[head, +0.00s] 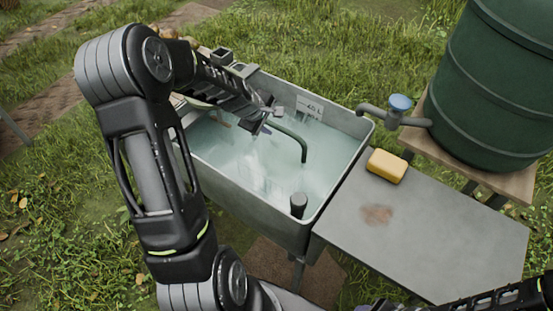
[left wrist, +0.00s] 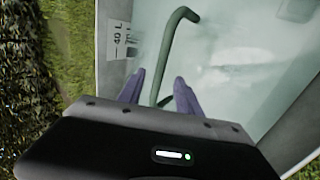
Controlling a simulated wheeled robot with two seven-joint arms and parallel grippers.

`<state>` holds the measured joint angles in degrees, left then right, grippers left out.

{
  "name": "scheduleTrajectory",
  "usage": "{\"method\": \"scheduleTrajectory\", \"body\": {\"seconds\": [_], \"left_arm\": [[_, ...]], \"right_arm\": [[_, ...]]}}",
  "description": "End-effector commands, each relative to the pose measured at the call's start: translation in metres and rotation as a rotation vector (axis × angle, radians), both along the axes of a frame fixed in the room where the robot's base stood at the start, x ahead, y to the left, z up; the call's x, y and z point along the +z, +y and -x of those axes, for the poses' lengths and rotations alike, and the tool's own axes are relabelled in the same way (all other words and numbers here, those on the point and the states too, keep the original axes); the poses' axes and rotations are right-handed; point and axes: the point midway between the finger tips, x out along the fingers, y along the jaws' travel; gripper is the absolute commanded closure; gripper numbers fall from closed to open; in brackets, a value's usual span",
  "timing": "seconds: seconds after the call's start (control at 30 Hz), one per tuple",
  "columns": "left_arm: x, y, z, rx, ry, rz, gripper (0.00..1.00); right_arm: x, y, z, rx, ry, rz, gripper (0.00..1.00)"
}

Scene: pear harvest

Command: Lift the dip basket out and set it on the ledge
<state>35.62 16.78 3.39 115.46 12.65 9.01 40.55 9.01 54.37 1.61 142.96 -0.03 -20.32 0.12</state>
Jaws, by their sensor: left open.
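A grey metal sink (head: 342,180) holds cloudy water. A dark green bent tube (head: 303,148) rises from the water; it also shows in the left wrist view (left wrist: 181,20). I cannot tell whether it is the dip basket's handle, and no basket body shows clearly. My left gripper (head: 264,118) is open above the water at the tube's upper left end. In the left wrist view its purple fingertips (left wrist: 156,86) appear on either side of the tube; contact is unclear. A grey metal ledge (head: 440,240) adjoins the sink's right side. My right arm shows at the bottom right, its gripper mostly cut off.
A yellow sponge (head: 387,165) lies on the ledge's back left, near a rusty patch (head: 378,214). A blue-topped tap (head: 398,104) projects from a green barrel (head: 505,90) towards the sink. A dark upright plug (head: 298,203) stands at the sink's near end. The ledge's middle is clear.

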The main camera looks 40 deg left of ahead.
Motion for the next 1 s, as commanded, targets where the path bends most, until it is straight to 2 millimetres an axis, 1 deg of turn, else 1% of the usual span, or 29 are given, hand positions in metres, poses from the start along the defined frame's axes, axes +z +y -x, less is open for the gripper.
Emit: {"method": "scheduleTrajectory", "body": {"seconds": [0.03,0.13,0.43,0.53,0.67,0.83,0.9,1.0], "left_arm": [[-0.006,0.000,-0.003,0.000,0.003,0.002,0.59],[-0.013,0.000,-0.007,0.000,0.002,0.001,0.59],[-0.014,0.000,-0.008,0.001,0.001,0.001,0.59],[-0.017,0.001,-0.011,0.000,0.002,0.001,0.59],[-0.029,0.000,-0.019,-0.001,0.004,0.003,0.59],[-0.049,0.001,-0.032,0.000,0.003,0.002,0.59],[-0.054,0.001,-0.035,0.000,0.002,0.002,0.59],[-0.057,0.002,-0.037,0.001,0.001,0.001,0.59]], "right_arm": [[0.001,0.000,0.000,0.000,0.000,0.000,0.64],[0.002,0.000,0.000,0.000,0.000,0.001,0.64],[0.002,0.000,0.000,0.000,0.000,0.001,0.64],[0.004,0.000,0.000,-0.001,0.001,0.001,0.64],[0.009,-0.001,0.001,-0.001,0.003,0.003,0.64],[0.014,-0.001,0.001,-0.002,0.005,0.004,0.64],[0.015,-0.001,0.002,-0.001,0.006,0.004,0.64],[0.014,-0.001,0.002,-0.002,0.006,0.004,0.64]]}}
